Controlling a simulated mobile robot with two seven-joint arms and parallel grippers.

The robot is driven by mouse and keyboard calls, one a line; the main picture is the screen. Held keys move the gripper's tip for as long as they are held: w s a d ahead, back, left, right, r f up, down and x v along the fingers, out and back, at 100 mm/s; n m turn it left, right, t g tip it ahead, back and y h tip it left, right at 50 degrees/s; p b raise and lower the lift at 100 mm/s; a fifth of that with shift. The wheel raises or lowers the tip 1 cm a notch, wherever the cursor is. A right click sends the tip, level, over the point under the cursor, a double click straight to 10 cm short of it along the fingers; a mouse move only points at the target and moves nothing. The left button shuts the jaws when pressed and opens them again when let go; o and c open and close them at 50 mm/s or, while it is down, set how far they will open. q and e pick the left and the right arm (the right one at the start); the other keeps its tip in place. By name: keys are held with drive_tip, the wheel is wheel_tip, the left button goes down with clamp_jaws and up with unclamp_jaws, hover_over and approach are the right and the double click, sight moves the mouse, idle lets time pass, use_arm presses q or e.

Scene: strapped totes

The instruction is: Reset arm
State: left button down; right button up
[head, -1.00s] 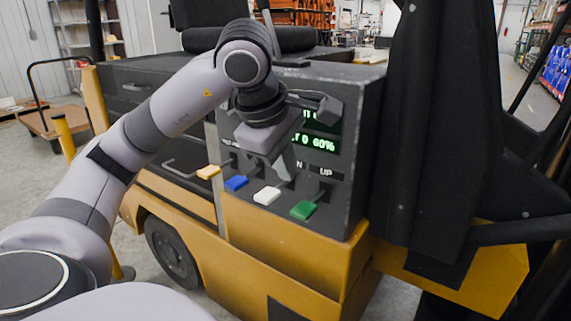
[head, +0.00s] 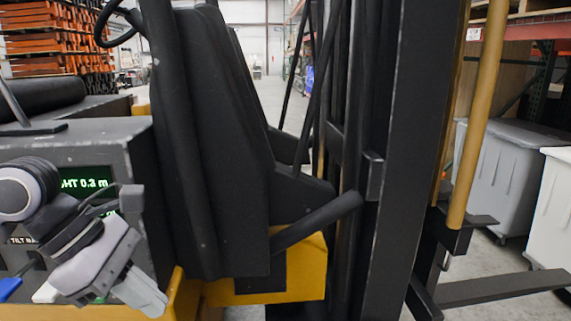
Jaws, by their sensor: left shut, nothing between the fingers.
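My left gripper (head: 140,291) is at the lower left of the head view, in front of the forklift's dark control panel (head: 78,160). Its fingers are together, with nothing between them, and point down and to the right. Part of a green display (head: 84,184) shows above the wrist. A white lever (head: 46,292) and a blue lever (head: 9,287) show at the lower left edge, beside the gripper. The gripper and wrist hide the rest of the panel. My right gripper is not in view.
The forklift's black mast (head: 395,160) and dark seat-like panel (head: 215,150) fill the middle. A fork (head: 500,288) extends right at the bottom. Grey bins (head: 490,180) stand at the right. Racks with orange beams (head: 60,40) are at the back left.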

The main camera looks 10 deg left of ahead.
use_arm(q)
drive_tip(key=d+r+n+h+p, duration=0.4)
drive_tip(key=d+r+n+h, duration=0.1)
drive_tip(key=d+n+h, duration=0.75)
drive_tip(key=w+a+f+n+t+y+p, duration=0.1)
drive_tip(key=w+a+f+n+t+y, duration=0.25)
drive_tip(key=n+t, duration=0.55)
drive_tip(key=w+a+f+n+t+y+p, duration=0.15)
drive_tip(key=f+n+t, duration=0.25)
drive_tip(key=n+t, duration=0.55)
drive_tip(key=s+a+f+n+g+y+p, duration=0.1)
drive_tip(key=a+f+n+g+y, duration=0.25)
drive_tip(key=f+n+y, duration=0.6)
drive_tip(key=s+a+f+n+g+y+p, duration=0.1)
drive_tip(key=s+a+f+n+g+y, duration=0.1)
drive_tip(key=s+f+n+g, duration=0.4)
drive_tip(key=s+f+n, duration=0.3)
drive_tip(key=s+f, duration=0.3)
drive_tip(key=f, duration=0.3)
